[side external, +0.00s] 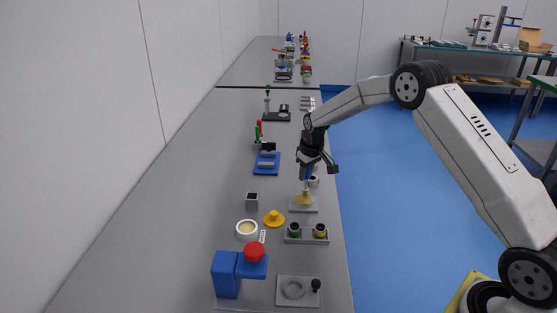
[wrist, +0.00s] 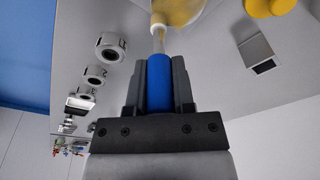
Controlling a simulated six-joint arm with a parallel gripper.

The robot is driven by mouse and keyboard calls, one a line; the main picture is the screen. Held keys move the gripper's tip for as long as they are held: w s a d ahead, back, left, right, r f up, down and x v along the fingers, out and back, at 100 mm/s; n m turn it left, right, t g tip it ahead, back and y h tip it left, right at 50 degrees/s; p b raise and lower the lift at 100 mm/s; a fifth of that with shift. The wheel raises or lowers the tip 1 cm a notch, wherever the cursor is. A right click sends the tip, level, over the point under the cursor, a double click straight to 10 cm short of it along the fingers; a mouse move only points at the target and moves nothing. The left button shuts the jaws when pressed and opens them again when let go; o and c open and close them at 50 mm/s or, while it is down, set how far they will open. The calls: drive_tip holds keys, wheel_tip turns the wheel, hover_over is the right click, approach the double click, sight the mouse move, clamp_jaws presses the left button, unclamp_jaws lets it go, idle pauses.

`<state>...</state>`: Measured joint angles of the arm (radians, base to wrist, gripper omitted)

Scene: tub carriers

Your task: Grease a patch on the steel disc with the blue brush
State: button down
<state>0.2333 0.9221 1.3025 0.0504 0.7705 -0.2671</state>
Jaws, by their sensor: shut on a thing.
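My gripper (side external: 309,168) is shut on the blue handle of the brush (wrist: 159,80). The brush points down, with a pale ferrule and yellowish bristles (wrist: 174,12) at the top of the wrist view. In the side view the bristles are at a small grey square plate (side external: 314,208) near the table's right edge. They look to be on or just above it; I cannot tell if they touch. The steel disc is hard to make out there, mostly hidden by the bristles. An open round tub (side external: 246,238) with cream-coloured contents stands to the left.
A yellow knobbed lid (side external: 274,219) and a grey block (side external: 252,201) lie left of the brush. A grey tray with two small pots (side external: 306,239) is in front. A blue stand with a red knob (side external: 228,275) and a plate bearing a ring (side external: 284,300) are nearest. The table's left is clear.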

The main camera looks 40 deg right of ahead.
drive_tip(key=shift+w+d+r, duration=0.1)
drive_tip(key=shift+w+d, duration=0.15)
drive_tip(key=shift+r, duration=3.9)
drive_tip(key=shift+a, duration=0.1)
drive_tip(key=shift+w+a, duration=0.4)
drive_tip(key=shift+f, duration=0.1)
